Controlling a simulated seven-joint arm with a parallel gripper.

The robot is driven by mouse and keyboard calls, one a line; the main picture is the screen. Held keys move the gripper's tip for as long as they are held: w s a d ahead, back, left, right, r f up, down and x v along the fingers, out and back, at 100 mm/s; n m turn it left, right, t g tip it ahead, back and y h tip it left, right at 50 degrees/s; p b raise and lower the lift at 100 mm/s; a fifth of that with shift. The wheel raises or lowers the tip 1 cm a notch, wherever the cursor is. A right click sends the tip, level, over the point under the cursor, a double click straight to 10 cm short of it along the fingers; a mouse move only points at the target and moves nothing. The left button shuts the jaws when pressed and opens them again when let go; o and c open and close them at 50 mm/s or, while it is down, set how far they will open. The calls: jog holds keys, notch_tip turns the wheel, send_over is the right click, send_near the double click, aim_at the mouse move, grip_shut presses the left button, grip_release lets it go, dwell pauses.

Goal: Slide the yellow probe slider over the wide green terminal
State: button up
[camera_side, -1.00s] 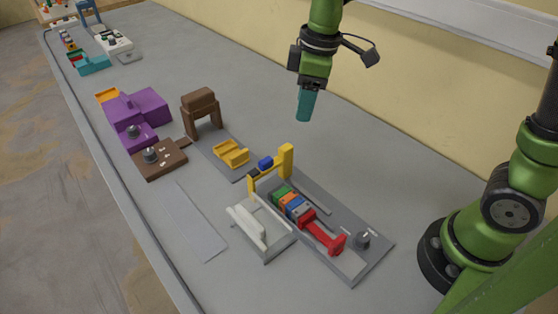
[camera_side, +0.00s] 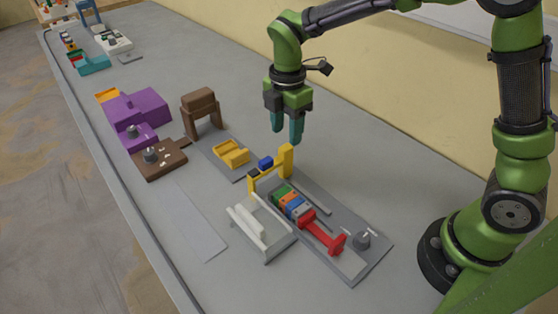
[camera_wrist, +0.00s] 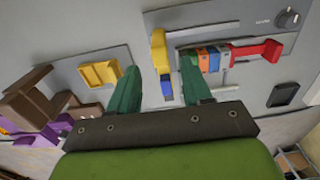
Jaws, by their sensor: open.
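The yellow probe slider (camera_side: 287,162) is an upright yellow frame with a blue block (camera_side: 265,163) on its crossbar, standing at the left end of the grey rail board. The green terminal (camera_side: 282,193) heads a row of coloured blocks, just right of the slider's near post. My gripper (camera_side: 287,136) is open and empty above the slider's far post, pointing down. In the wrist view, the slider (camera_wrist: 159,50) shows between the two spread teal fingers, with no contact visible. The right finger partly hides the green terminal there.
Orange, blue and grey blocks and a red handle piece (camera_side: 325,236) follow the green terminal along the board. A dark knob (camera_side: 363,238) is at its right end. A white tray (camera_side: 262,228) stands in front. A yellow cradle (camera_side: 231,153) and brown stand (camera_side: 201,108) are left.

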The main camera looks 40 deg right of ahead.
aim_at(286, 146)
notch_tip(286, 146, down, 8)
jog(key=shift+f, duration=0.1)
jog(key=shift+c, duration=0.2)
grip_shut()
